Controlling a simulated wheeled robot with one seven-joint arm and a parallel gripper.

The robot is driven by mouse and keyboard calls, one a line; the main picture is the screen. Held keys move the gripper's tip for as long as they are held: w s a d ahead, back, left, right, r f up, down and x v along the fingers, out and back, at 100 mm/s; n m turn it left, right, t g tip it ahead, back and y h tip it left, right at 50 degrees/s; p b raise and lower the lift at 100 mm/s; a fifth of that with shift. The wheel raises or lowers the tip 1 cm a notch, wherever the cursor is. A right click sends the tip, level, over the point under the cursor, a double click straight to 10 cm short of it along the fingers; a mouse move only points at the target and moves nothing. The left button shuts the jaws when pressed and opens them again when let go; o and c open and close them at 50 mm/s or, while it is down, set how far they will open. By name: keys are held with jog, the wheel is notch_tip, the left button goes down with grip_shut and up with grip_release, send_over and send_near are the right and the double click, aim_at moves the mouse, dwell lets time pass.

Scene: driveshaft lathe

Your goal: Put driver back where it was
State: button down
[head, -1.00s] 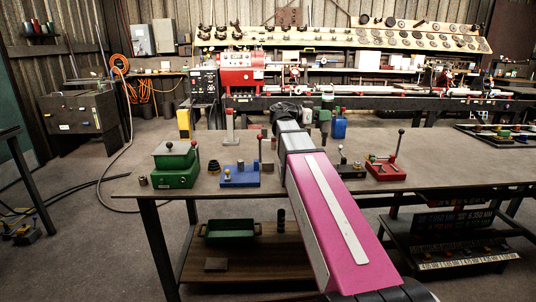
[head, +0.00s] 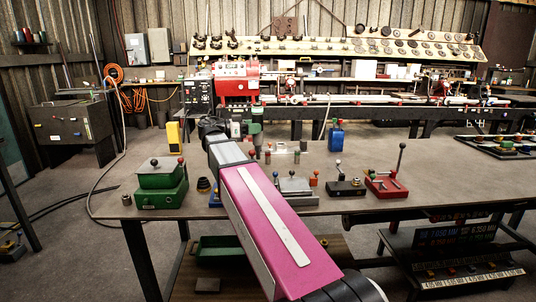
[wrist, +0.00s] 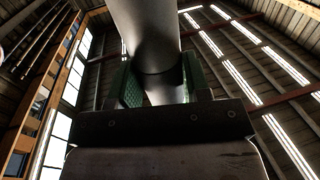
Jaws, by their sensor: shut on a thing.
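My gripper (head: 246,124) is above the far part of the workbench, beyond the end of my pink arm link. It is shut on the driver, which shows in the wrist view as a thick grey cylinder (wrist: 145,35) between the fingers. Green ridged surfaces show on both sides of the cylinder in that view. In the head view the driver is small and hard to tell apart from the green parts at the gripper. I cannot tell whether it touches the bench.
My arm partly covers a grey fixture (head: 298,190). A red lathe (head: 237,82) stands behind.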

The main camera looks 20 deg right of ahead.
jog(key=w+d+f, duration=0.3)
jog(key=d+f, duration=0.5)
jog(key=f, duration=0.1)
dwell(0.3)
jog(key=shift+w+f, duration=0.1)
jog(key=shift+f, duration=0.15)
jog(key=c, duration=0.6)
grip_release()
jog(key=a, duration=1.2)
jog(key=shift+w+r, duration=0.15)
jog(key=shift+w, duration=0.25)
